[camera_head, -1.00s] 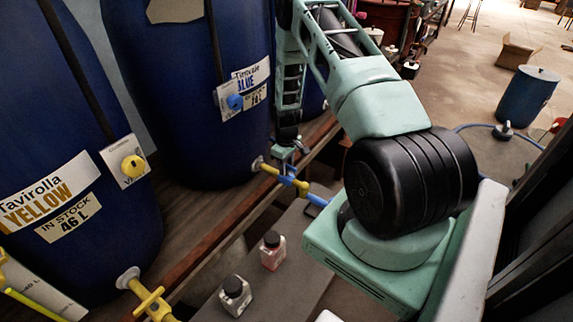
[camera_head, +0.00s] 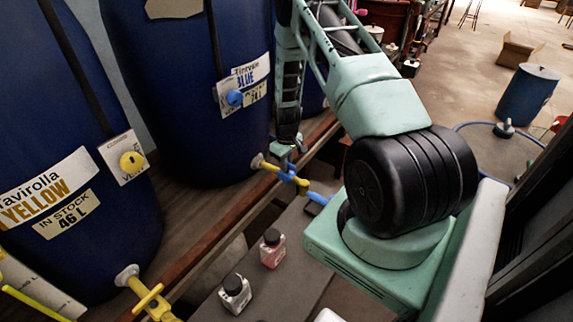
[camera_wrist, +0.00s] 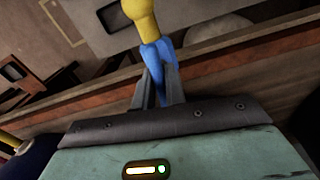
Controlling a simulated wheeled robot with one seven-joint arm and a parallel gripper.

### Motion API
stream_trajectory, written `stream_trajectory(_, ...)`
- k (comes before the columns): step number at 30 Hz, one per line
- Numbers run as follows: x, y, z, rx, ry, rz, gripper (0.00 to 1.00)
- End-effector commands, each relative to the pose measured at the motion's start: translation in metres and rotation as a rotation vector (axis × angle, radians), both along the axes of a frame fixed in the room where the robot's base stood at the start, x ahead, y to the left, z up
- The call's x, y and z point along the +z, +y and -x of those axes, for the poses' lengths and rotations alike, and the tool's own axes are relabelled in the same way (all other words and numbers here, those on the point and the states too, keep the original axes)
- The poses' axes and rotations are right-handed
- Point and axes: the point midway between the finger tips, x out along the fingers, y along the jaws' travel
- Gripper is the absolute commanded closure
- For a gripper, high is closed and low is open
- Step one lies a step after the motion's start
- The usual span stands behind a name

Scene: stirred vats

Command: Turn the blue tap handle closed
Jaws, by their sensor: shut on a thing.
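The blue tap handle (camera_head: 292,172) sits on the yellow tap pipe (camera_head: 268,167) at the foot of the blue-labelled vat (camera_head: 180,90). My gripper (camera_head: 285,147) reaches down to it from above, partly covering it in the head view. In the wrist view, the two grey fingers of my gripper (camera_wrist: 158,92) are closed around the blue handle (camera_wrist: 157,60), one on each side. The yellow part of the tap (camera_wrist: 138,12) shows just beyond it. The handle's exact angle to the pipe is hard to tell.
The yellow-labelled vat (camera_head: 75,130) stands at the left, with a yellow tap (camera_head: 150,300) below. Two small bottles (camera_head: 272,248) (camera_head: 235,293) stand on the grey bench near the blue tap. A wooden ledge (camera_head: 215,245) runs under the vats. Open floor lies at the right.

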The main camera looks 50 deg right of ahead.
Motion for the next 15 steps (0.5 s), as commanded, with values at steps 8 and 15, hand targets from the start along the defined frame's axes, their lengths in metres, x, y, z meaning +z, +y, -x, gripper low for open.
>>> stream_trajectory(8,-0.002,-0.0004,-0.0005,-0.235,-0.001,0.001,1.0)
stream_trajectory(15,-0.0015,-0.0001,-0.0003,-0.464,-0.001,0.0,1.0)
